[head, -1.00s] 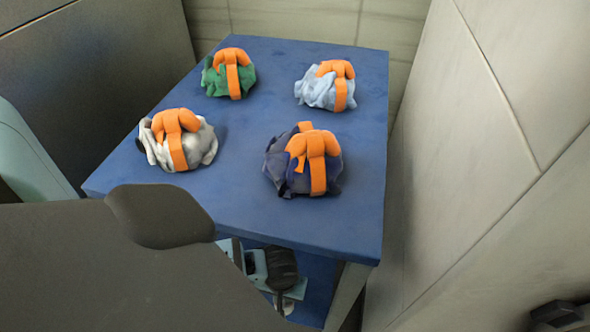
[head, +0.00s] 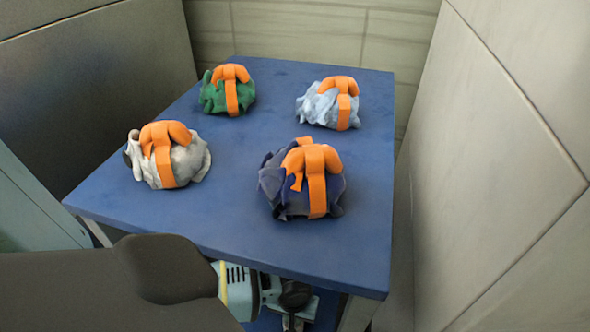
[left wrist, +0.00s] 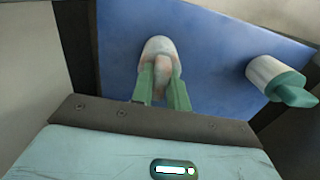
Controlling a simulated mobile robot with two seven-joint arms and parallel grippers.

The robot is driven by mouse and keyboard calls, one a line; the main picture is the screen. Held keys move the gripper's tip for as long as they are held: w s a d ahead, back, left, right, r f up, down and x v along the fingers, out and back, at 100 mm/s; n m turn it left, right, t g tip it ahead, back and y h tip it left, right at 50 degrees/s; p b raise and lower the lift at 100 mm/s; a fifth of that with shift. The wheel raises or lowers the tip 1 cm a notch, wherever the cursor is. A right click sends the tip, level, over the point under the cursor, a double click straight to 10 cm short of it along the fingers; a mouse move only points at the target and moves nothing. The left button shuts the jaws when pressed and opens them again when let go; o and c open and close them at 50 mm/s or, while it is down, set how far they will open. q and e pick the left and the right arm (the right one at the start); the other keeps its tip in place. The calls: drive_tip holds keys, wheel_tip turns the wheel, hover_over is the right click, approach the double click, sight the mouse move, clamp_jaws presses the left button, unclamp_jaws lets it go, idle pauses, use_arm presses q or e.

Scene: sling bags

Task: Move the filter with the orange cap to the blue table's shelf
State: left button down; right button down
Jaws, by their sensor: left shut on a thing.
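My left gripper (left wrist: 163,100) has its two green fingers shut on a pale, rounded thing with pinkish-orange tints (left wrist: 158,48), which looks like the filter. Its cap cannot be made out clearly. It is over or on a blue surface (left wrist: 225,60) that looks like the shelf; whether it touches cannot be told. In the head view my left wrist shows at the blue table's (head: 235,235) front edge, below its top, and the held thing is hidden. The shelf (head: 325,308) shows only in part there. My right gripper is in neither current view.
A white cylinder with a teal cap (left wrist: 275,75) lies on the blue surface at right. Several sling bags with orange straps stand on the tabletop: white (head: 188,162), green (head: 212,97), light blue (head: 320,105) and dark blue (head: 280,200). Walls stand close around the table.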

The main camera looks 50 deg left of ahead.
use_arm(q)
drive_tip(key=c, duration=1.4)
unclamp_jaws()
use_arm(e)
drive_tip(key=shift+s+r, duration=0.15)
drive_tip(key=shift+s, duration=0.2)
use_arm(q)
drive_tip(key=shift+o, duration=0.2)
